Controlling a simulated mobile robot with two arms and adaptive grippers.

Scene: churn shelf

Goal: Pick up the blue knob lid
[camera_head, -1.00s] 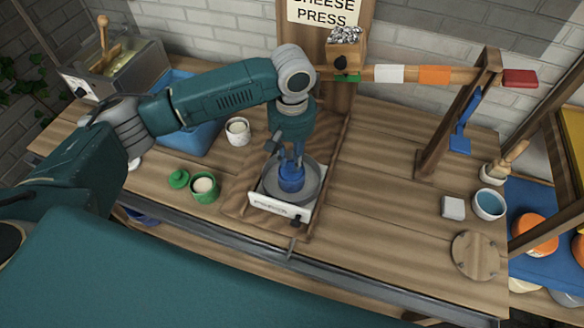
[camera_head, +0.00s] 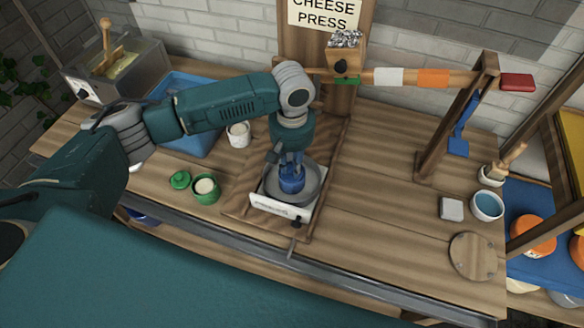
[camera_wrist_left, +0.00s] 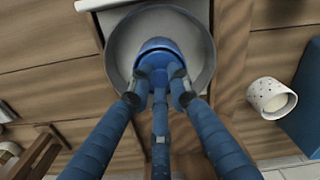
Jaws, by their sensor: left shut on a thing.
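A rounded blue object, seemingly the blue knob lid (camera_wrist_left: 158,46), is inside the grey round pan (camera_wrist_left: 118,45) of a white scale (camera_head: 268,204). It also shows as a blue shape in the head view (camera_head: 291,184). My left gripper (camera_head: 291,163) points down over the pan. In the left wrist view its blue fingers (camera_wrist_left: 160,75) are closed around the top of the blue object, hiding its knob. I cannot tell whether the lid sits on a jar. My right gripper is not in view.
A green jar (camera_head: 206,193) and its green lid (camera_head: 180,180) stand left of the scale. A white speckled cup (camera_head: 239,138) and a blue tub (camera_head: 186,140) are behind. A wooden press lever (camera_head: 430,77) spans the back right. The bench right of the scale is mostly clear.

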